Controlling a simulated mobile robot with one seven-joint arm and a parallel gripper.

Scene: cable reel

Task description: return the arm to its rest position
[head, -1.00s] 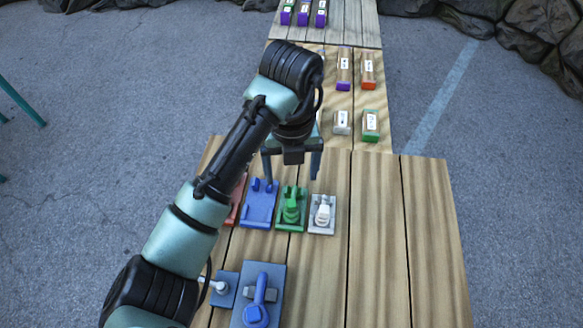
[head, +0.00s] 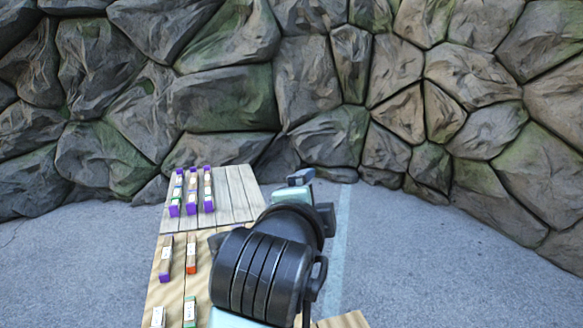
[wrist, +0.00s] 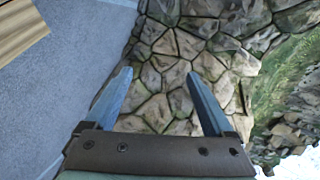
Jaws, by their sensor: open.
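My arm (head: 262,270) reaches up from the bottom of the head view, over the right side of the wooden tables. In the wrist view my gripper (wrist: 158,92) is open, its two blue-grey fingers spread with nothing between them. In the head view the fingertips are mostly hidden behind the wrist.
A far table (head: 243,210) holds several purple-ended blocks (head: 191,190). A nearer wooden table (head: 152,285) carries several small labelled blocks (head: 191,254). A rock wall (head: 300,80) closes off the back. Grey pavement (head: 430,250) lies clear at right.

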